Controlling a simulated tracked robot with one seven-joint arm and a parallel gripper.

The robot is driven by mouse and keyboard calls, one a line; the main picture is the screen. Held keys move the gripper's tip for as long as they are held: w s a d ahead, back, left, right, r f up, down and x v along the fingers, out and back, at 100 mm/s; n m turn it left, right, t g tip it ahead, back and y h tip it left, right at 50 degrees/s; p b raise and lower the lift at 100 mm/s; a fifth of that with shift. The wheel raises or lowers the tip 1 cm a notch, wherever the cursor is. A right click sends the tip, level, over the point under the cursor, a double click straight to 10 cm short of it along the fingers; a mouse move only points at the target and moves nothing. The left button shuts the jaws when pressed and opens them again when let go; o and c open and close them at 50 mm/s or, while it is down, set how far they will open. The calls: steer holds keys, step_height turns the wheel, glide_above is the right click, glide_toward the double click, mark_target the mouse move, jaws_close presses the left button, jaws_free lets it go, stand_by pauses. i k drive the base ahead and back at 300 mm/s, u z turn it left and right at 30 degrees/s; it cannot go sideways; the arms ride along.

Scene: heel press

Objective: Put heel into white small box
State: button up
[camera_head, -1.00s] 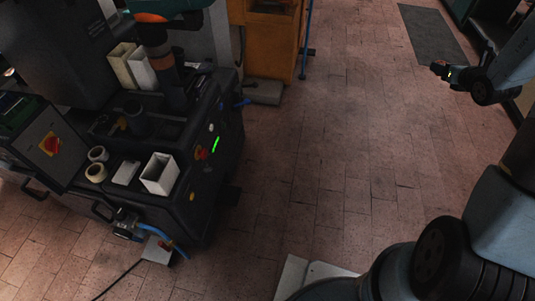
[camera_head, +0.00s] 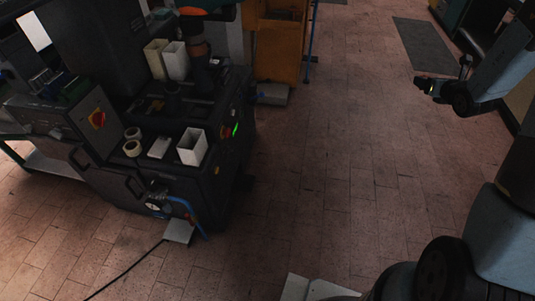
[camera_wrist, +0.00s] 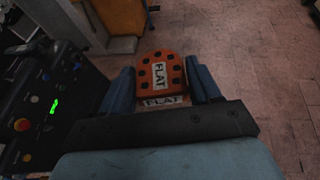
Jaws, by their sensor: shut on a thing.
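An orange-brown heel (camera_wrist: 161,72) with dark round holes and white "FLAT" labels sits between the two blue fingers of my gripper (camera_wrist: 163,88) in the wrist view. The fingers are shut on it. In the head view my gripper (camera_head: 424,84) is in the air at the upper right, over the floor, far from the machine. The small white box (camera_head: 192,147), open at the top, stands on the machine's front ledge, right of a low white block. Two taller open boxes, one cream (camera_head: 155,60) and one white (camera_head: 176,61), stand further back on the machine.
The dark press machine (camera_head: 235,165) fills the left. Two tape rolls (camera_head: 132,148) and a low white block (camera_head: 159,147) are on its ledge. An orange cabinet (camera_head: 280,50) stands behind. Open tiled floor (camera_head: 330,170) lies between the machine and my arm.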

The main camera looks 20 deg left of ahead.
mark_target(200, 155)
steer(key=u, duration=0.15)
steer(key=k, duration=0.85)
steer(key=z, duration=0.4)
steer(key=i, duration=0.2)
steer(key=u, duration=2.25)
steer(key=i, duration=0.9)
steer(key=z, duration=0.5)
